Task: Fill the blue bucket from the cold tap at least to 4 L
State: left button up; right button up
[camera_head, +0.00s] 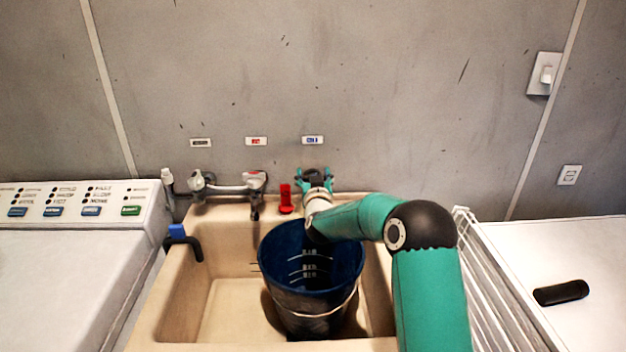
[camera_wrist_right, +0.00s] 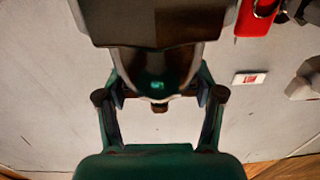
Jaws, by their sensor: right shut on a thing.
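The blue bucket (camera_head: 340,283) stands upright in the beige sink (camera_head: 180,310), under the right-hand tap position. White level marks show on its inner wall; I cannot make out a water level or a stream. My right gripper (camera_head: 315,178) is at the wall below the blue label (camera_head: 312,140), shut on the cold tap. The gripper and arm hide most of that tap in the head view. In the right wrist view the gripper (camera_wrist_right: 160,92) closes around a dark, rounded, shiny part (camera_wrist_right: 157,72) of the tap. My left gripper is out of view.
A mixer tap (camera_head: 228,187) sits left of the gripper, with a red piece (camera_head: 286,198) between them. A dark hook-like piece with a blue end (camera_head: 178,231) is on the sink's left rim. A washing machine (camera_head: 60,270) is left; a white rack (camera_head: 485,255) and counter with a black object (camera_head: 561,293) are right.

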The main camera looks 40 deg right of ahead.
jog(key=shift+f+n+t+y+b, duration=0.15)
jog(key=shift+n+t+y+b, duration=0.65)
jog(key=shift+b, duration=1.25)
jog(key=shift+f+n+t+y+b, duration=0.25)
jog(key=shift+n+y+b, duration=0.55)
jog(key=shift+b, duration=1.2)
jog(key=shift+r+t+y, duration=0.25)
jog(key=shift+y, duration=0.45)
jog(key=shift+r+n+y, duration=0.15)
jog(key=shift+n+y, duration=0.15)
jog(key=shift+n, duration=0.1)
jog(key=n+y+p, duration=0.1)
jog(key=y+p, duration=0.1)
jog(key=p, duration=0.1)
jog(key=n+y+p, duration=0.1)
jog(key=y+p, duration=0.1)
jog(key=p, duration=0.1)
jog(key=n+t+y+p, duration=0.1)
jog(key=p, duration=0.2)
jog(key=shift+w+a+r+n+y, duration=0.1)
jog(key=shift+a+r+n+y, duration=0.2)
jog(key=shift+r+y, duration=0.1)
jog(key=shift+f+n+y+p, duration=0.3)
jog(key=shift+n+y+p, duration=0.2)
jog(key=shift+y+p, duration=0.5)
jog(key=o, duration=1.2)
jog(key=shift+a, duration=0.1)
